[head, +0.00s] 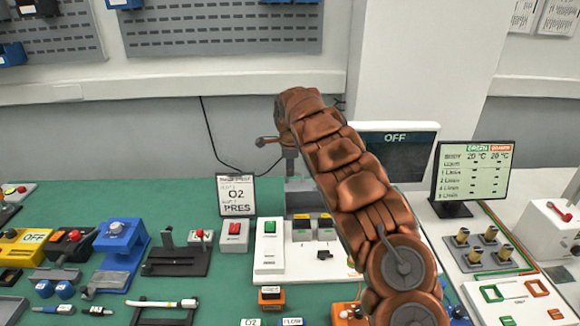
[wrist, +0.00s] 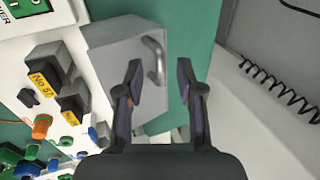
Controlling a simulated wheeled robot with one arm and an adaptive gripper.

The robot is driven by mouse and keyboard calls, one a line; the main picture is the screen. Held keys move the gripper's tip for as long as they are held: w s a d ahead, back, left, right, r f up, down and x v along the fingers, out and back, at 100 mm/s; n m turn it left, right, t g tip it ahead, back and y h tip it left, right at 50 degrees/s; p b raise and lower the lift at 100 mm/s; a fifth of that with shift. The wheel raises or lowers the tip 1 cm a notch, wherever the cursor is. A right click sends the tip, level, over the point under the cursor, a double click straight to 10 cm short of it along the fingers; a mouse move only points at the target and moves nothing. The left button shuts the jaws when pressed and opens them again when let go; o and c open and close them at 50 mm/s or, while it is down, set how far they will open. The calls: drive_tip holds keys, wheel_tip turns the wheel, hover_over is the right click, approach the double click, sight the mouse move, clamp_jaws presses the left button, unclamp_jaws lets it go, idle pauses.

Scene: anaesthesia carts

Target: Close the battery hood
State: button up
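A grey box-like cover with a curved metal handle, which looks like the battery hood (wrist: 112,52), stands behind two dark blocks with yellow labels (wrist: 48,78). In the head view the hood (head: 298,205) shows as a grey box, partly hidden by my arm. The labelled blocks (head: 302,228) show in front of it, uncovered. My gripper (wrist: 160,72) is open and empty in the wrist view. The handle (wrist: 154,60) lies beyond the fingers, appearing in the gap nearer the left finger. I cannot tell if any finger touches it. The fingers are not clear in the head view.
A white panel (head: 268,262) with a green switch holds the blocks. A small O2 sign (head: 237,196) stands to the left, and a screen reading OFF (head: 398,140) is behind my arm. A coiled black cable (wrist: 278,90) lies right of my gripper. The green bench behind is fairly clear.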

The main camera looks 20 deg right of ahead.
drive_tip(key=shift+p+x, duration=0.3)
drive_tip(key=shift+x, duration=0.75)
clamp_jaws()
